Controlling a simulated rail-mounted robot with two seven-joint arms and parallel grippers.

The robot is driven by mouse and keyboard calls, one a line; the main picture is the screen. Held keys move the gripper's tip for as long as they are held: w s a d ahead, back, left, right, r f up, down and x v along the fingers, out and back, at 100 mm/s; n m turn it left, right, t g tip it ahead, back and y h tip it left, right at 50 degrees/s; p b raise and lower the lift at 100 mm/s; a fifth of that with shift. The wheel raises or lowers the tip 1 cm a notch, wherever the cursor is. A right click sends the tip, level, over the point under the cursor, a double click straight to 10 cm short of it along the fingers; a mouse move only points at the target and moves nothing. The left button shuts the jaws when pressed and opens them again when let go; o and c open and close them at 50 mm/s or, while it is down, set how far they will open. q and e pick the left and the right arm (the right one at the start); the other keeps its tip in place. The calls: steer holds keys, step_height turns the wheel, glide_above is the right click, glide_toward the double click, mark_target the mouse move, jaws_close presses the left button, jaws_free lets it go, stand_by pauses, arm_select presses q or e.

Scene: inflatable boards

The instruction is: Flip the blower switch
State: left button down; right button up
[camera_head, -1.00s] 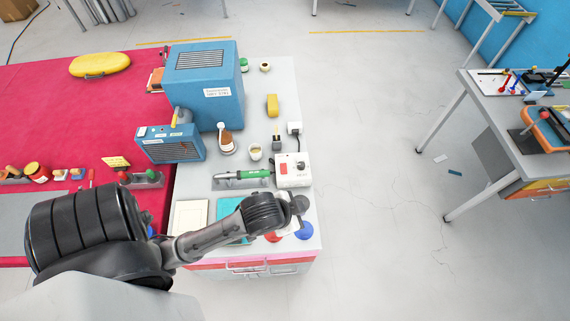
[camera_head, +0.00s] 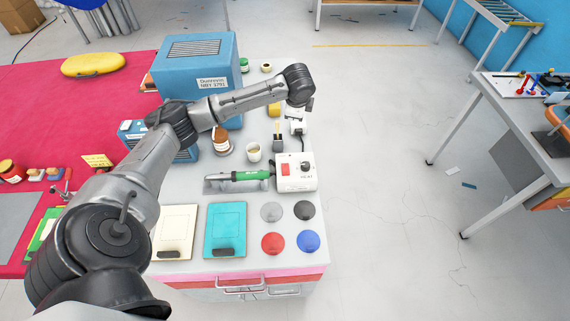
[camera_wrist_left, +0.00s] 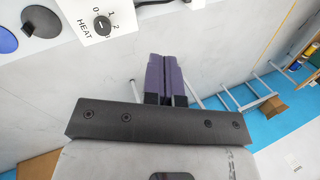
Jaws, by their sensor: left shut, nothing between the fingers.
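The white blower box (camera_head: 297,185) stands near the right edge of the grey bench. It has a red switch (camera_head: 285,169) and a dark knob marked HEAT (camera_head: 305,166). The green-handled blower tool (camera_head: 242,176) lies left of the box. In the left wrist view, the box (camera_wrist_left: 120,12) and its HEAT knob (camera_wrist_left: 102,25) show at the top left; the red switch is outside that view. My left gripper (camera_wrist_left: 164,60) is shut and empty, its purple fingertips apart from the box, with floor behind them. In the head view its fingers are hard to make out below the wrist. My right gripper is not in view.
A blue machine (camera_head: 190,55) and small bottles stand at the back of the bench. A cream board (camera_head: 176,224), a teal board (camera_head: 224,222) and several coloured discs (camera_head: 308,241) lie in front. Open floor is right of the bench.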

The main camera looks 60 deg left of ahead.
arm_select(q)
steer(key=s+f+m+g+h, duration=0.3)
steer(key=s+f+m+h, duration=0.1)
steer(key=m, duration=1)
steer(key=shift+d+f+m+h, duration=0.2)
steer(key=shift+f+m+h, duration=0.3)
steer(key=shift+h, duration=0.4)
steer(key=shift+s+f, duration=0.1)
steer(key=shift+f, duration=0.1)
glide_above(285, 166)
steer(key=x, duration=0.3)
steer(key=a+x, duration=0.1)
steer(key=x, duration=0.3)
steer(key=w+a+x, duration=0.1)
steer(key=x, duration=0.3)
steer(key=shift+w+a+f, duration=0.1)
steer(key=shift+a+f, duration=0.15)
steer(key=shift+f, duration=0.1)
steer(key=shift+a+f, duration=0.2)
steer(key=shift+f, duration=0.85)
steer(key=shift+w, duration=0.1)
